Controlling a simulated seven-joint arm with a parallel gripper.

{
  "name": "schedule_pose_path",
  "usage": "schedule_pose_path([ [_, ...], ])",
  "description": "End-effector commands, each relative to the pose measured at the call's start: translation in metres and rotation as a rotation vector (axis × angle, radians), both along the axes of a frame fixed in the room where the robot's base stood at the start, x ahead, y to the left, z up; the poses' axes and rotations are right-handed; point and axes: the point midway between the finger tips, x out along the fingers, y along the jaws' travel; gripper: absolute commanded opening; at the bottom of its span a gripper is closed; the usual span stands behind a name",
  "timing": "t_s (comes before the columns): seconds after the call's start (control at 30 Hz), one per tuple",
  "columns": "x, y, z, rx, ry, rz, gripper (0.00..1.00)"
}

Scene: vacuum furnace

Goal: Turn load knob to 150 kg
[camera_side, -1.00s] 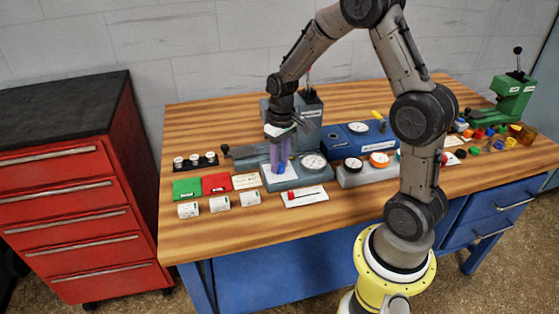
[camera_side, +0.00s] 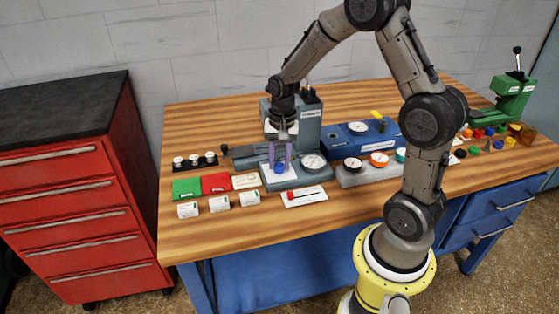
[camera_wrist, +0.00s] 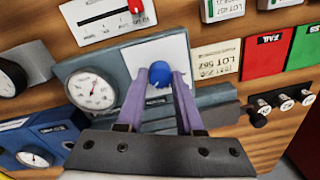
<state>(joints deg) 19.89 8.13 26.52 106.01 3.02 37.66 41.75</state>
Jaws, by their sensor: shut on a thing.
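The load knob, a small blue knob, shows in the side view (camera_side: 279,168) and in the wrist view (camera_wrist: 159,74). It sits on a white plate (camera_wrist: 132,57) on the grey press base. My gripper (camera_side: 280,161) points down over it, and its two purple fingers are shut on the knob's sides. In the wrist view my gripper (camera_wrist: 159,79) has one fingertip on each side of the knob. A round white dial (camera_wrist: 91,91) with a needle is beside the knob; it also shows in the side view (camera_side: 313,162). Its figures are too small to read.
A card with a red slider (camera_side: 304,197) lies in front of the press. Red and green cards (camera_side: 187,189) and white LOT blocks (camera_side: 220,203) lie to the left. A grey box with several knobs (camera_side: 352,176) and a blue dial unit (camera_side: 350,142) stand to the right.

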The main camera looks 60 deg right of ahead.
Motion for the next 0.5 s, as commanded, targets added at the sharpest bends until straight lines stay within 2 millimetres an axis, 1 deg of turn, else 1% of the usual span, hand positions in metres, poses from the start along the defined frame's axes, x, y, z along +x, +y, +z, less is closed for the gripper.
schedule_pose_path([
  [0.2,0.0013,-0.0004,0.0022,-0.002,-0.005,-0.093,0.0],
  [0.5,0.0014,-0.0004,0.0023,-0.003,-0.006,-0.139,0.0],
])
